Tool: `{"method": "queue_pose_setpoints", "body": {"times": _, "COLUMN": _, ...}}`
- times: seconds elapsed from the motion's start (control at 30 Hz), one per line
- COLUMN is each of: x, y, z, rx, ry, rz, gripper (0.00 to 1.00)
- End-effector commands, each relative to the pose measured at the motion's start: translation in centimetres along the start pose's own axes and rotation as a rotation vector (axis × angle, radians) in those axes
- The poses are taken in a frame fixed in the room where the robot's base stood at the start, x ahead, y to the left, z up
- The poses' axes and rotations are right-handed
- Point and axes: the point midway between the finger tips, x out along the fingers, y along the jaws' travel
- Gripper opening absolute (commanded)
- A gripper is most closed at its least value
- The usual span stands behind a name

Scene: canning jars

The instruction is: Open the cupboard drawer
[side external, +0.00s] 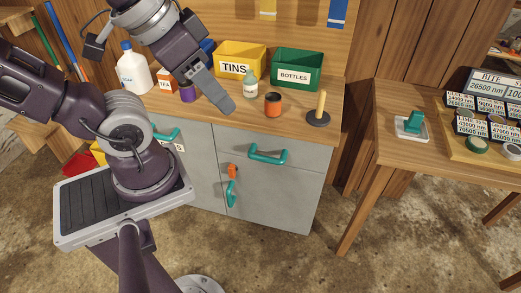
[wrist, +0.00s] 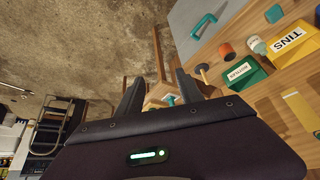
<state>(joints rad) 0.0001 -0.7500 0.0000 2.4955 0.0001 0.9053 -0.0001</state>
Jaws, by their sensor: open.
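The grey cupboard (side external: 215,182) stands under the wooden worktop. Its drawer front (side external: 303,160) at the upper right carries a horizontal teal handle (side external: 268,155), and the drawer looks shut. A teal handle (wrist: 203,24) on a grey front also shows at the top of the wrist view. Below the drawer is a door with an upright teal handle (side external: 231,193) and an orange latch (side external: 232,171). My gripper (side external: 226,104) is above the worktop, up and left of the drawer handle and apart from it. In the wrist view its two fingers (wrist: 158,88) are spread with nothing held between them.
On the worktop stand an orange-and-black jar (side external: 273,104), a plunger-like tool (side external: 319,108), a small bottle (side external: 250,85), a yellow TINS box (side external: 240,63) and a green BOTTLES box (side external: 297,70). A side table (side external: 390,150) stands to the right. The floor before the drawer is clear.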

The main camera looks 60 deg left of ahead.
Motion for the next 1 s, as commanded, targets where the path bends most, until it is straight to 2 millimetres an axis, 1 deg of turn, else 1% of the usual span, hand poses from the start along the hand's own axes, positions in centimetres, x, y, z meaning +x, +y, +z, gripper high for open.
{"method": "queue_pose_setpoints", "body": {"times": 0.07, "x": -1.0, "y": 0.0, "z": -0.7, "rx": 0.0, "ry": 0.005, "rz": 0.0, "gripper": 0.44}}
{"method": "queue_pose_setpoints", "body": {"times": 0.17, "x": -3.7, "y": 0.0, "z": -2.2, "rx": 0.0, "ry": 0.008, "rz": 0.0, "gripper": 0.44}}
{"method": "queue_pose_setpoints", "body": {"times": 0.2, "x": -4.7, "y": -0.2, "z": -3.0, "rx": -0.004, "ry": 0.016, "rz": -0.008, "gripper": 0.44}}
{"method": "queue_pose_setpoints", "body": {"times": 0.27, "x": -4.2, "y": -3.1, "z": -6.1, "rx": -0.041, "ry": 0.101, "rz": -0.097, "gripper": 0.44}}
{"method": "queue_pose_setpoints", "body": {"times": 0.3, "x": -4.2, "y": -4.9, "z": -8.2, "rx": -0.059, "ry": 0.16, "rz": -0.15, "gripper": 0.44}}
{"method": "queue_pose_setpoints", "body": {"times": 0.37, "x": -4.5, "y": -7.5, "z": -11.4, "rx": -0.078, "ry": 0.257, "rz": -0.227, "gripper": 0.44}}
{"method": "queue_pose_setpoints", "body": {"times": 0.4, "x": -4.9, "y": -9.4, "z": -13.7, "rx": -0.087, "ry": 0.328, "rz": -0.277, "gripper": 0.44}}
{"method": "queue_pose_setpoints", "body": {"times": 0.47, "x": -5.7, "y": -12.2, "z": -17.5, "rx": -0.085, "ry": 0.445, "rz": -0.353, "gripper": 0.44}}
{"method": "queue_pose_setpoints", "body": {"times": 0.5, "x": -6.5, "y": -14.0, "z": -20.2, "rx": -0.071, "ry": 0.531, "rz": -0.401, "gripper": 0.44}}
{"method": "queue_pose_setpoints", "body": {"times": 0.57, "x": -7.8, "y": -16.4, "z": -24.3, "rx": -0.025, "ry": 0.663, "rz": -0.461, "gripper": 0.44}}
{"method": "queue_pose_setpoints", "body": {"times": 0.6, "x": -8.6, "y": -17.7, "z": -27.1, "rx": 0.026, "ry": 0.75, "rz": -0.49, "gripper": 0.44}}
{"method": "queue_pose_setpoints", "body": {"times": 0.67, "x": -9.5, "y": -18.8, "z": -31.0, "rx": 0.142, "ry": 0.865, "rz": -0.505, "gripper": 0.44}}
{"method": "queue_pose_setpoints", "body": {"times": 0.7, "x": -9.5, "y": -19.0, "z": -33.1, "rx": 0.237, "ry": 0.92, "rz": -0.49, "gripper": 0.44}}
{"method": "queue_pose_setpoints", "body": {"times": 0.73, "x": -9.1, "y": -18.9, "z": -34.4, "rx": 0.314, "ry": 0.943, "rz": -0.466, "gripper": 0.44}}
{"method": "queue_pose_setpoints", "body": {"times": 0.77, "x": -8.5, "y": -18.7, "z": -35.2, "rx": 0.389, "ry": 0.95, "rz": -0.434, "gripper": 0.44}}
{"method": "queue_pose_setpoints", "body": {"times": 0.8, "x": -7.4, "y": -18.4, "z": -35.8, "rx": 0.481, "ry": 0.94, "rz": -0.385, "gripper": 0.44}}
{"method": "queue_pose_setpoints", "body": {"times": 0.87, "x": -5.3, "y": -18.0, "z": -35.6, "rx": 0.593, "ry": 0.889, "rz": -0.303, "gripper": 0.44}}
{"method": "queue_pose_setpoints", "body": {"times": 0.9, "x": -3.9, "y": -17.8, "z": -35.1, "rx": 0.653, "ry": 0.839, "rz": -0.249, "gripper": 0.44}}
{"method": "queue_pose_setpoints", "body": {"times": 0.97, "x": -1.7, "y": -17.9, "z": -33.8, "rx": 0.725, "ry": 0.749, "rz": -0.172, "gripper": 0.44}}
{"method": "queue_pose_setpoints", "body": {"times": 1.0, "x": -0.4, "y": -18.1, "z": -32.6, "rx": 0.759, "ry": 0.681, "rz": -0.123, "gripper": 0.44}}
